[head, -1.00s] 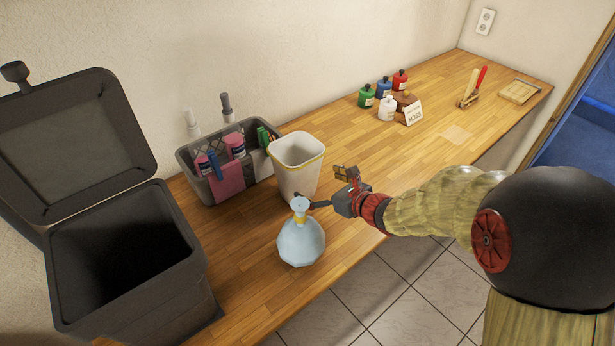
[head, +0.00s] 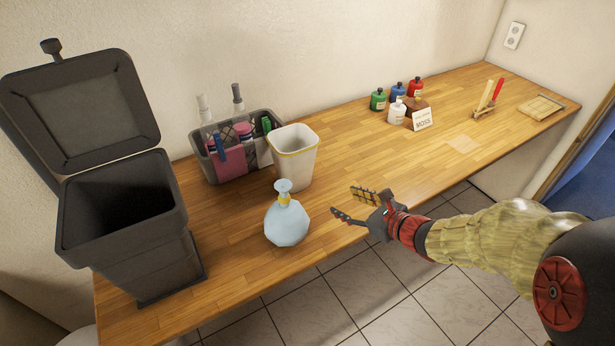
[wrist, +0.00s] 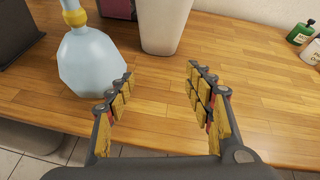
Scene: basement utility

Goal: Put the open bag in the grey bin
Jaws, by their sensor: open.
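The bag (head: 287,222) is pale blue with a yellow band at its neck and a flared open top. It stands upright on the counter near the front edge, and it also shows at the left of the wrist view (wrist: 88,62). The dark grey bin (head: 172,247) stands at the left end of the counter with its lid (head: 80,112) raised. Its inside looks dark and I cannot see its bottom. My gripper (head: 350,204) is open and empty, to the right of the bag and apart from it. It also shows in the wrist view (wrist: 160,88).
A white bin with a yellow rim (head: 293,165) stands just behind the bag. A grey caddy (head: 205,163) with bottles is behind it. Several small bottles (head: 378,100) and a sign (head: 423,119) stand farther right. The counter's middle (head: 370,155) is clear.

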